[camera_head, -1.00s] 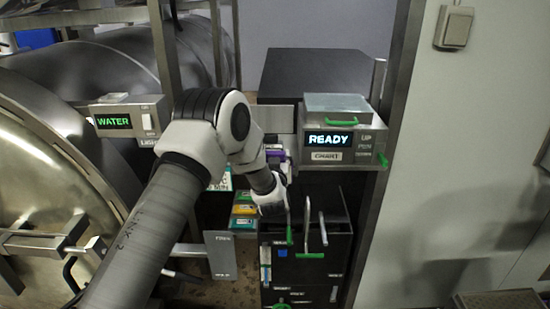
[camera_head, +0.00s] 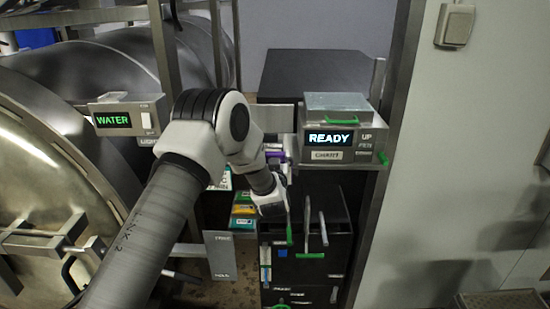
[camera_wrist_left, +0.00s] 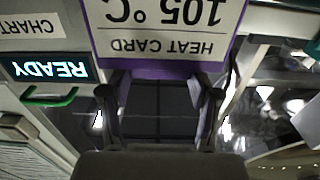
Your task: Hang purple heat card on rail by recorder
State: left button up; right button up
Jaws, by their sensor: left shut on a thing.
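The purple heat card shows large in the left wrist view (camera_wrist_left: 165,45), upside down, white with a purple border and reading "HEAT CARD 105 °C". My left gripper (camera_wrist_left: 160,95) is shut on it by its purple edge. In the head view the left gripper (camera_head: 270,205) is below and left of the recorder (camera_head: 333,140), which reads "READY". A small purple patch of the card (camera_head: 275,154) shows behind my left wrist; the rest is hidden there. The rail is hard to make out behind my arm. My right gripper is not in view.
Yellow and green cards (camera_head: 243,210) hang below my wrist. A dark cabinet with handles (camera_head: 310,240) stands below the recorder. A white wall (camera_head: 460,170) closes the right side.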

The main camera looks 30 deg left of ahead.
pick_arm(q)
jog(key=shift+f+b, duration=1.1)
jog(key=shift+f, duration=0.2)
jog(key=o, duration=1.2)
jog(key=shift+r, duration=0.1)
jog(key=shift+s+d, duration=0.1)
jog(key=v, duration=1.1)
jog(key=shift+s+d, duration=0.1)
jog(key=shift+s, duration=0.25)
